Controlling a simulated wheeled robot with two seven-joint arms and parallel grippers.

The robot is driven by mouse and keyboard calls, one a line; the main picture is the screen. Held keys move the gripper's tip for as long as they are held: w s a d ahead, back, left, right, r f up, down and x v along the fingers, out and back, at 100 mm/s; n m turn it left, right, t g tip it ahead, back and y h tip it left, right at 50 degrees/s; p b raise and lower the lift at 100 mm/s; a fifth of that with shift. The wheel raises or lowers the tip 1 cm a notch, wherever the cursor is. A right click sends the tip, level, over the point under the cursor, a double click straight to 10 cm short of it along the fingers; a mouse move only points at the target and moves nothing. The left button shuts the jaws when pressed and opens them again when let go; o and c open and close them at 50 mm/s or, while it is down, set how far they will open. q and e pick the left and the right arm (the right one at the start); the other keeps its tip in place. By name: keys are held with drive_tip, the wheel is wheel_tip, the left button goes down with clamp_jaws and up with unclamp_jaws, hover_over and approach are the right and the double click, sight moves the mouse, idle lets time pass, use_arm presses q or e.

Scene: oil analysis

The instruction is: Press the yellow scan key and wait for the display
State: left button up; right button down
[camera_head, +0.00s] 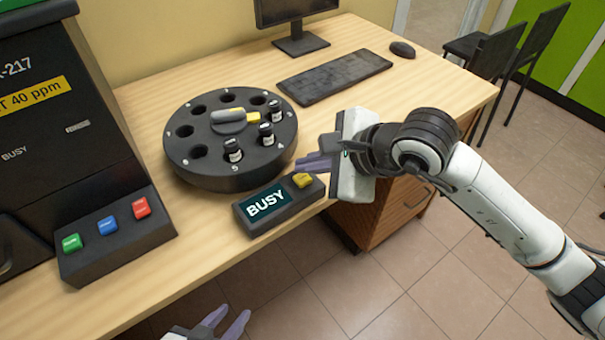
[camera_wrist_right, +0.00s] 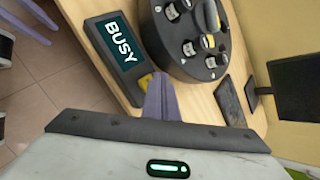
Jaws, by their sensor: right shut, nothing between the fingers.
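The scan unit (camera_head: 246,222) is a dark box at the front edge of the table. Its display (camera_head: 267,203) reads BUSY in white on dark teal, and the same display (camera_wrist_right: 120,43) is readable in the right wrist view. The yellow scan key (camera_head: 303,181) is at its right end; it is partly hidden behind the fingers in the right wrist view (camera_wrist_right: 146,82). My right gripper (camera_head: 312,163) is shut and empty, with its fingertips close by the yellow key; I cannot tell if they touch it. My left gripper (camera_head: 228,320) is open and empty at the bottom edge.
A round black carousel (camera_head: 228,178) with several dark vials and a grey-and-yellow handle stands behind the scan unit. A black machine (camera_head: 60,130) with green, blue and red buttons is at left. A keyboard (camera_head: 334,76), mouse (camera_head: 402,49) and monitor (camera_head: 300,40) are at the back.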

sight(308, 181)
drive_tip(key=shift+r, duration=0.1)
drive_tip(key=shift+r+p, duration=1.4)
drive_tip(key=shift+r, duration=1.05)
